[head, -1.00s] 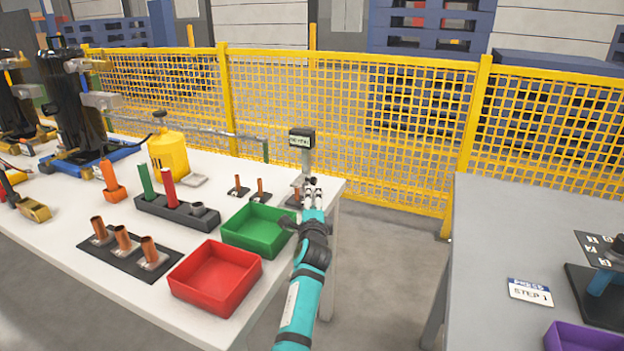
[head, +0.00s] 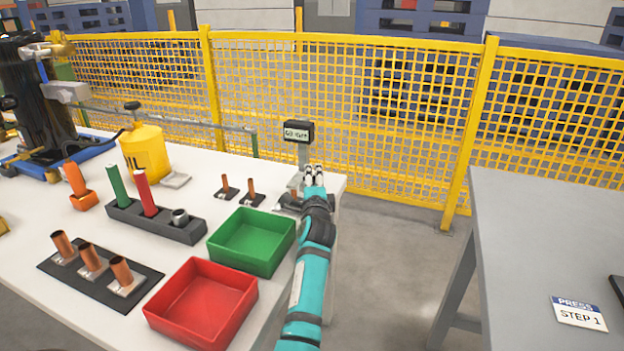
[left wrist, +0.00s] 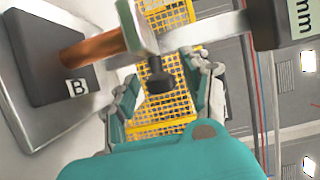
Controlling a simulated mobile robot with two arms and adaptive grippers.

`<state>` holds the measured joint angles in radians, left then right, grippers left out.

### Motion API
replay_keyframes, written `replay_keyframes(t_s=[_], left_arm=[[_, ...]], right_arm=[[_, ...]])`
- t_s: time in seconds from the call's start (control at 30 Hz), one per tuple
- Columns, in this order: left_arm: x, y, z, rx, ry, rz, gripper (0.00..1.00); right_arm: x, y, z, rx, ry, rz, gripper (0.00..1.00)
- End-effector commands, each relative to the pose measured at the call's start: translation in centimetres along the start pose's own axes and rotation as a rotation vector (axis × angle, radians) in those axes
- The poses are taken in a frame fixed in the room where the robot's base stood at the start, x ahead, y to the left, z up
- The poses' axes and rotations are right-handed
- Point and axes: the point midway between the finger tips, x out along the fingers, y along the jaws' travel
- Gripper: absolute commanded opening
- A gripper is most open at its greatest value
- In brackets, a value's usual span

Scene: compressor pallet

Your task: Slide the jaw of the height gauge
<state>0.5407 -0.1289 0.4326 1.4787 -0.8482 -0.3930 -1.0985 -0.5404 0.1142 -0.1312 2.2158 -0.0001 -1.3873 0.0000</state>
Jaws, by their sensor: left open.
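The height gauge shows in the head view at the table's far right corner, with a dark display (head: 297,131) on a grey post (head: 303,156). In the left wrist view its display (left wrist: 283,22) is at the upper right and its pale beam (left wrist: 212,29) runs sideways. A dark knob (left wrist: 160,84) lies between the fingers of my left gripper (left wrist: 165,88), which is open; contact is unclear. In the head view this gripper (head: 315,176) is at the gauge and partly hides it.
A green bin (head: 252,241) and a red bin (head: 201,303) stand left of my arm. Copper tubes on black bases (head: 225,189) stand near the gauge. Yellow mesh fencing (head: 370,120) is behind. A floor gap separates the white table from a grey table (head: 540,220).

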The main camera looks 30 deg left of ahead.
Motion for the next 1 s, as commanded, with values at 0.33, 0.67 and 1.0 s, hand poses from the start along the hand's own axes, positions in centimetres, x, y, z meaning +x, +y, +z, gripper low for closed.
replay_keyframes(t_s=[0.33,0.67,1.0], left_arm=[[0.00,-0.01,0.00,0.000,0.000,0.000,0.29],[0.00,0.02,0.01,0.000,0.000,0.001,0.00],[-0.02,-0.22,0.01,0.001,0.000,0.002,0.00]], right_arm=[[-0.02,0.03,0.01,0.000,0.000,0.001,0.40],[-0.01,0.04,0.01,0.001,0.000,0.001,0.40],[-0.02,0.00,-0.13,0.000,0.004,0.000,0.40]])
